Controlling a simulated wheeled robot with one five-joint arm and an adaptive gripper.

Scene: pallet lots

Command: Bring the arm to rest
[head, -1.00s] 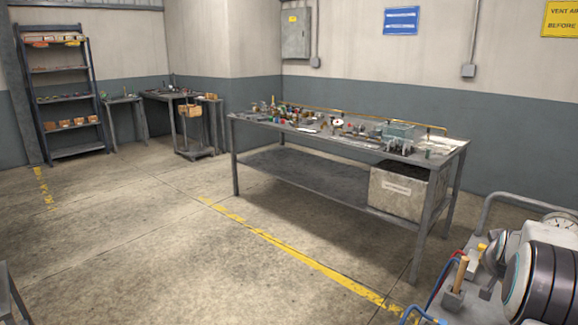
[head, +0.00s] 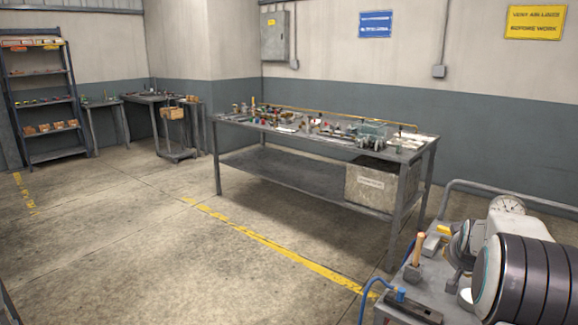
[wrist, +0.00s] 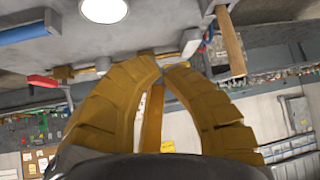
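My gripper (wrist: 165,70) shows in the wrist view, with two curved yellow fingers whose tips come together. I see nothing clearly held in it; a yellow-brown upright strip (wrist: 152,115) shows through the gap between the fingers, and I cannot tell how far behind it is. A grey surface with tools fills the upper part of that view, beyond the fingertips.
Floor at left is open.

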